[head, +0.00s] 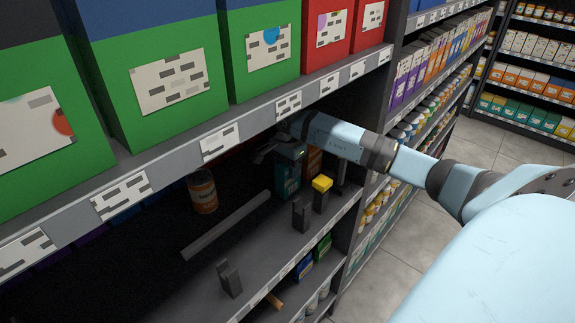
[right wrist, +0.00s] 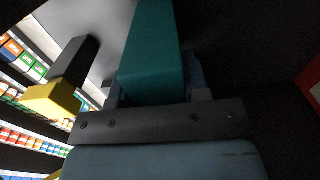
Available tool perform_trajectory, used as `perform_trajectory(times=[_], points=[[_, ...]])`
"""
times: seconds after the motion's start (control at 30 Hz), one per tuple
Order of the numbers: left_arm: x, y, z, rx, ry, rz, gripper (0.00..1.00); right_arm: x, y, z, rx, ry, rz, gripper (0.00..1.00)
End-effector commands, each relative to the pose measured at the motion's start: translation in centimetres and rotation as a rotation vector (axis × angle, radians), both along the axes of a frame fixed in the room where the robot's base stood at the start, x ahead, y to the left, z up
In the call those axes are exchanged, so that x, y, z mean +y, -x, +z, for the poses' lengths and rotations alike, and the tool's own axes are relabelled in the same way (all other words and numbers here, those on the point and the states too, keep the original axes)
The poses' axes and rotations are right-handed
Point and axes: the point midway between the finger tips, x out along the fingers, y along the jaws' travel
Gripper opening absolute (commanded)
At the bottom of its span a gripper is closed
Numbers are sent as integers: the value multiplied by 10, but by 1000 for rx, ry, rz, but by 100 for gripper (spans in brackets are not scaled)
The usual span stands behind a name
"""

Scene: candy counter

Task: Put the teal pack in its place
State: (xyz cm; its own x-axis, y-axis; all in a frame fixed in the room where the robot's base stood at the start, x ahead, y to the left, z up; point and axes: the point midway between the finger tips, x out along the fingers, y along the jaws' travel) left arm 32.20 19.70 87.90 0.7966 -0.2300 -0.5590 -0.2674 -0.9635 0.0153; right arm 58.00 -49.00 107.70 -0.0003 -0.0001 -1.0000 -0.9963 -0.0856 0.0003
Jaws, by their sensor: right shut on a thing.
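The teal pack (head: 287,182) is an upright box in the shaded shelf bay, below my right gripper (head: 287,154). The right gripper reaches in under the upper shelf and is shut on the pack's upper part. In the right wrist view the teal pack (right wrist: 152,50) sticks out from between the fingers, and its far end is out of frame. I cannot tell whether its base touches the shelf. My left gripper is not in view.
A dark post with a yellow top (head: 322,184) stands close right of the pack, with an orange box (head: 314,160) behind. Dark uprights (head: 301,215) line the shelf front. A grey bar (head: 225,228) and a can (head: 203,192) are left. The upper shelf edge (head: 215,138) hangs overhead.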

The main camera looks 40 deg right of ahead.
Motion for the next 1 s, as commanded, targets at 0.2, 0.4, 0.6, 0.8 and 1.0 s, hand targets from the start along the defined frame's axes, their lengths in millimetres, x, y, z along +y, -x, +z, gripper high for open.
perform_trajectory(times=[0.2,0.4,0.6,0.8,1.0], points=[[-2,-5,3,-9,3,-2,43,0,0,-1,-1,0,0,68],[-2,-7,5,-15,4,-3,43,0,0,-1,-1,0,0,68],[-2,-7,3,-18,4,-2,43,0,-1,13,-5,2,0,68],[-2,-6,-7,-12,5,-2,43,-1,-1,48,-5,2,0,68],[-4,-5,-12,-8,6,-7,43,0,-1,71,-2,0,0,68]])
